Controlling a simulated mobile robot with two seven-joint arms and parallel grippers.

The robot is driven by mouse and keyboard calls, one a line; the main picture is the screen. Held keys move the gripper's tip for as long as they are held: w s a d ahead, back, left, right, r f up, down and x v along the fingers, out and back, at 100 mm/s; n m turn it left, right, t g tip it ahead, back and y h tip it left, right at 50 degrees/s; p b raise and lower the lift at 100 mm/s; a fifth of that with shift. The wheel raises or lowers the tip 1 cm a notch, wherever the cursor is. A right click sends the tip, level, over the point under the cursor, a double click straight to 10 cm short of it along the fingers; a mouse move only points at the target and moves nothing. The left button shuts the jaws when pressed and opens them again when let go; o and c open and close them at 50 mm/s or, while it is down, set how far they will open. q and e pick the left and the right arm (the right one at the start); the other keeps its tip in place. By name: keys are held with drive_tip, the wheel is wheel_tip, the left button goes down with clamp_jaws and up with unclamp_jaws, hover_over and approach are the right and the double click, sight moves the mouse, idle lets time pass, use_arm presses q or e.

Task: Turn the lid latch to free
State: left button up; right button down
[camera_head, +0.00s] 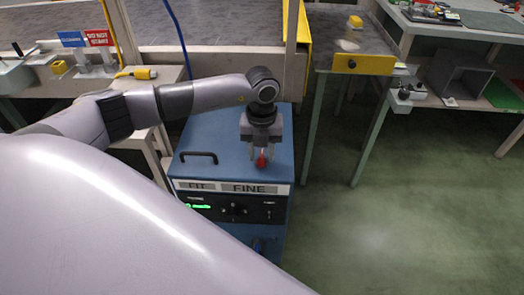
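A blue cabinet (222,138) stands on the floor in front of me, with a black handle (199,157) on the left of its lid. A small red latch (262,161) sits at the right of the lid, near the front edge. My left gripper (262,156) points down over the latch, its fingers apart on either side of the red part. I see no clear contact between fingers and latch. The top of the latch is partly hidden by the gripper. My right gripper is out of view.
The cabinet front has "FIT" and "FINE" labels (233,187) and a dark control panel (234,209) with a green display. A conveyor frame (220,67) runs behind. A table with a yellow front plate (363,64) stands to the right. The green floor (400,220) at right is clear.

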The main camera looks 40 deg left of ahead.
use_arm(q)
clamp_jaws()
drive_tip(key=shift+m, duration=0.3)
drive_tip(key=m, duration=0.4)
drive_tip(key=shift+b, duration=0.35)
drive_tip(key=m, duration=0.5)
drive_tip(key=shift+b, duration=0.35)
drive_tip(key=m+b, duration=0.1)
drive_tip(key=m, duration=0.3)
drive_tip(key=shift+f, duration=0.1)
drive_tip(key=shift+m+b, duration=0.4)
drive_tip(key=shift+m, duration=1.8)
